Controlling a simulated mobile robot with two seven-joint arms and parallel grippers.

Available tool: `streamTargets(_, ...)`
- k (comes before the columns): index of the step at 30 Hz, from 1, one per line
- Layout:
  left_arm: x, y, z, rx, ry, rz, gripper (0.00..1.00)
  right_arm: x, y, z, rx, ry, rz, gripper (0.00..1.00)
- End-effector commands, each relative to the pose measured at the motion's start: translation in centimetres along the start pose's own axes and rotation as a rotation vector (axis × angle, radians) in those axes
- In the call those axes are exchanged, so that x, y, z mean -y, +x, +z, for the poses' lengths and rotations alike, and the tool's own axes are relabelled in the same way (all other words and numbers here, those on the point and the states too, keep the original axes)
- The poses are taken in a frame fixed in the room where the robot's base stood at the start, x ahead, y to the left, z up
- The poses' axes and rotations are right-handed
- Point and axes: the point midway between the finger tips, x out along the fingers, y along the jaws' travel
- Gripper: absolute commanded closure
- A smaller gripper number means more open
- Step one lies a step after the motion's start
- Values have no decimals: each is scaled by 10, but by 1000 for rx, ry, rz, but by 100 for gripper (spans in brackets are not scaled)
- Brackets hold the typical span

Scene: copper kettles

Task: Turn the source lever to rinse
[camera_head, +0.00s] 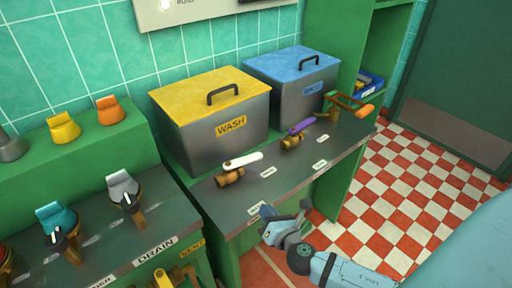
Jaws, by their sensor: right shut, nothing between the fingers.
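A grey tank with a yellow lid (208,94) is labelled WASH. A grey tank with a blue lid (291,66) stands right of it; its blue label is too blurred to read surely. In front of them on the dark counter are a white-handled lever (243,160) on a brass valve, a purple-handled lever (301,126) on another, and an orange-tipped lever (364,111) at the right end. I cannot tell which is the source lever. My right gripper (280,222) is shut and empty, beyond the counter's front edge and apart from the levers. My left gripper is out of view.
Small labels lie along the counter (225,202). At left are teal (57,218) and grey (122,186) knobs near a DRAIN label (154,250), with yellow (63,128) and orange (110,111) pieces on a green ledge. The checkered floor (398,203) at right is clear.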

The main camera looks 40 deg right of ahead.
Motion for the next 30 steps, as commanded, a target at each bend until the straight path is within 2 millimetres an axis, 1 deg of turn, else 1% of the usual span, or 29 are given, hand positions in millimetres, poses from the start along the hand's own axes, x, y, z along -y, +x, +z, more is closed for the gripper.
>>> streamTargets(1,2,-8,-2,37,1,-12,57,4,3,20,34,-150,-15,100)
streamTargets(3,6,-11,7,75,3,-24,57,14,6,31,73,-322,-31,100)
streamTargets(6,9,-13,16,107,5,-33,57,21,9,39,107,-467,-44,100)
streamTargets(7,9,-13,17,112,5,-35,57,22,10,40,112,-488,-46,100)
streamTargets(11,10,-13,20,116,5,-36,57,23,20,42,122,-516,-48,100)
streamTargets(14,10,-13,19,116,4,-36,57,23,35,44,122,-511,-48,100)
streamTargets(24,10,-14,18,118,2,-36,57,24,106,52,120,-507,-48,100)
streamTargets(27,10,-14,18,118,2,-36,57,24,124,54,119,-507,-47,100)
streamTargets(30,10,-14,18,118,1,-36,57,25,136,55,118,-506,-47,100)
